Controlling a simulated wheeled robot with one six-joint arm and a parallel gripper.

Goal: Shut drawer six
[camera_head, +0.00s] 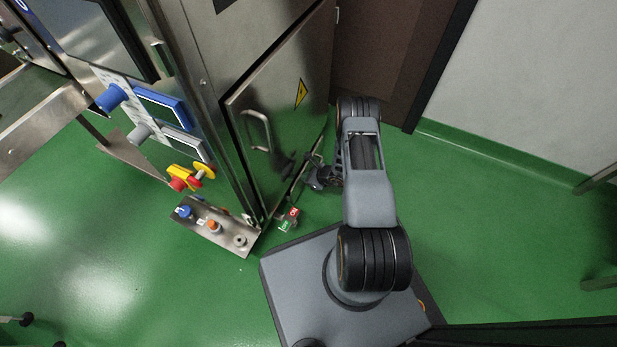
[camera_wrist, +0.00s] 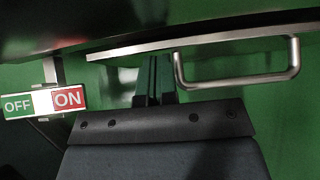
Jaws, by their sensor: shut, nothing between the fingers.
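A steel cabinet front (camera_head: 285,95) with a bar handle (camera_head: 258,132) stands left of my arm in the head view. In the wrist view, a long thin metal edge (camera_wrist: 115,54) carries another bar handle (camera_wrist: 240,82) at right. No drawer number is readable, so I cannot tell which part is drawer six. My gripper (camera_wrist: 153,72) is shut and empty, its fingers at the metal edge, left of the handle; I cannot tell whether they touch it. In the head view my gripper (camera_head: 310,183) is small and dark beside the cabinet's lower edge.
A green and red OFF/ON switch (camera_wrist: 43,102) is left of my fingers, also in the head view (camera_head: 289,219). A panel with knobs (camera_head: 215,228) and a red-yellow stop button (camera_head: 188,177) stand left. A brown door (camera_head: 390,60) is behind. Green floor (camera_head: 500,230) is free at right.

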